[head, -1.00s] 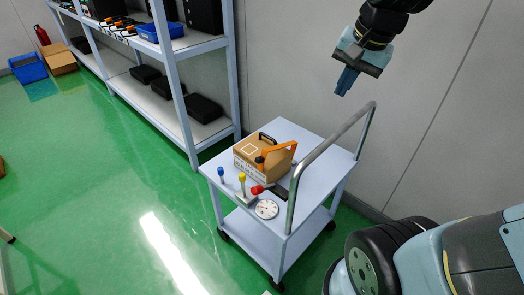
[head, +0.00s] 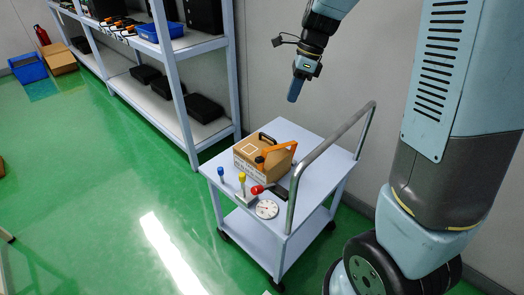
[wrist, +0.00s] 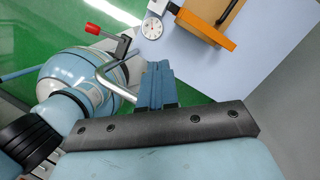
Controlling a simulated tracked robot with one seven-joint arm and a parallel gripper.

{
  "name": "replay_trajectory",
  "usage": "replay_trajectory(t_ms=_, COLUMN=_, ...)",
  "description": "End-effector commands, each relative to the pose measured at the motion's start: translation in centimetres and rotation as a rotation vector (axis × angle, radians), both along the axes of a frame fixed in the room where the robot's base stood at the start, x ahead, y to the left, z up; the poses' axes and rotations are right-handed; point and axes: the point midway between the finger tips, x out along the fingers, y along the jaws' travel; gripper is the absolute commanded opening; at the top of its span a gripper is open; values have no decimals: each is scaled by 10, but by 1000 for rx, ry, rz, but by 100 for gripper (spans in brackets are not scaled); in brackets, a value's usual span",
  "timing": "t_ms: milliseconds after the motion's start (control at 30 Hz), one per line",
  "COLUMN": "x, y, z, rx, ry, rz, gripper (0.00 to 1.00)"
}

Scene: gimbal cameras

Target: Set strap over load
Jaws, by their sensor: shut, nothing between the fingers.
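A cardboard box (head: 250,160), the load, sits on the top deck of a pale cart (head: 305,137). An orange strap-like bar (head: 279,150) runs along the box's upper right side; I cannot tell how it is fastened. The wrist view shows the orange bar (wrist: 206,29) and part of the box (wrist: 207,9) at the top, cut off by the frame. My gripper (head: 293,92) is above the cart, right of and higher than the box, pointing down. Its blue fingers (wrist: 157,80) are together and empty, apart from box and bar.
The cart's metal handle rail (head: 331,150) rises on the right. A round dial (head: 267,209), a red-knobbed lever (head: 257,190), a yellow-topped post (head: 242,180) and a blue-topped post (head: 221,175) stand at the front. Shelving (head: 167,75) is left; a wall is behind.

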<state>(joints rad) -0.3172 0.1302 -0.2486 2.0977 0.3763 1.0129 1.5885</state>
Motion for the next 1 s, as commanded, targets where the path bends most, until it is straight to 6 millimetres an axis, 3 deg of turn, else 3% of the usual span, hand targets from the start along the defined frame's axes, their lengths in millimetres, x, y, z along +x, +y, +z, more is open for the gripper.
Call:
replay_trajectory(t_ms=300, x=45, y=35, z=-73, rx=-65, ry=243, rz=-407, gripper=0)
replay_trajectory(t_ms=500, x=59, y=48, z=-102, rx=-106, ry=325, rz=-567, gripper=0)
replay_trajectory(t_ms=767, x=59, y=53, z=-118, rx=-116, ry=345, rz=-610, gripper=0)
replay_trajectory(t_ms=1000, x=49, y=63, z=-152, rx=-118, ry=346, rz=-607, gripper=0)
